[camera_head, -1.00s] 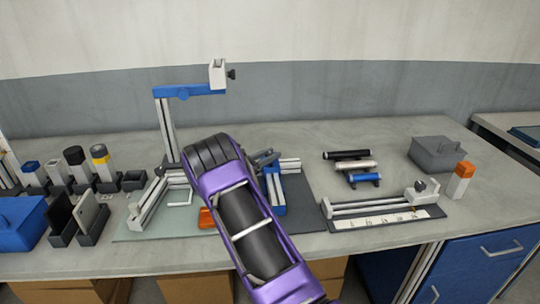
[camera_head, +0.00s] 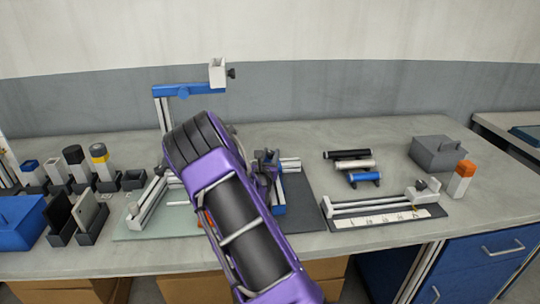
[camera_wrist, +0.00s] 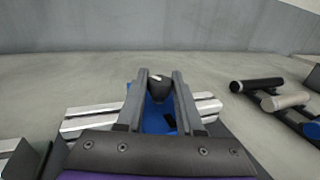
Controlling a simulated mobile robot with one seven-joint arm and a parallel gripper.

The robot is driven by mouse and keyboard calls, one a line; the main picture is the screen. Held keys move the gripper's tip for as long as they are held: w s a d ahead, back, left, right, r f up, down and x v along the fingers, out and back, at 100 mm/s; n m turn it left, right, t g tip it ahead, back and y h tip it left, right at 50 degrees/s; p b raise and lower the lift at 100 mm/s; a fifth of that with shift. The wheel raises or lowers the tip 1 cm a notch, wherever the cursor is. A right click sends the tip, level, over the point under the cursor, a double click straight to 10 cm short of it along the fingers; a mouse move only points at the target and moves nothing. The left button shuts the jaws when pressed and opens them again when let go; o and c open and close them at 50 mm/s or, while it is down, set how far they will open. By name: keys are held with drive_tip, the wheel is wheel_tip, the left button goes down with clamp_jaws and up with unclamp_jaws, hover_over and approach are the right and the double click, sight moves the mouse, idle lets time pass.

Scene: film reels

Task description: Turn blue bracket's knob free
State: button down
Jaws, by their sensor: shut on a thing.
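The blue bracket (camera_wrist: 155,122) sits on a pale rail (camera_wrist: 95,118) in the wrist view. Its black knob (camera_wrist: 159,88), with a white mark on top, stands between my two grey fingers. My gripper (camera_wrist: 160,76) is shut on the knob, with one finger against each side. In the head view only a small part of the blue bracket (camera_head: 280,209) shows, to the right of my purple arm. My arm hides the knob there.
A blue arm (camera_head: 190,90) on an upright post carries a white block behind my wrist. Black, white and blue cylinders (camera_head: 348,166) lie to the right. A long fixture (camera_head: 375,207) is near the front edge. Several holders stand at the left.

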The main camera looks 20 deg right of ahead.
drive_tip(key=shift+r+n+t+y+p, duration=0.1)
drive_tip(key=shift+n+t+y+p, duration=0.45)
drive_tip(key=shift+n+y, duration=0.45)
drive_tip(key=shift+a+n+t+y+p, duration=0.1)
drive_tip(key=shift+n+t+y+p, duration=0.7)
drive_tip(key=shift+y, duration=1)
idle(1.2)
idle(0.7)
drive_tip(key=c, duration=0.5)
unclamp_jaws()
drive_tip(key=shift+c, duration=0.2)
drive_tip(key=p+v, duration=0.1)
drive_tip(key=v, duration=1.6)
drive_tip(key=shift+s+r, duration=0.2)
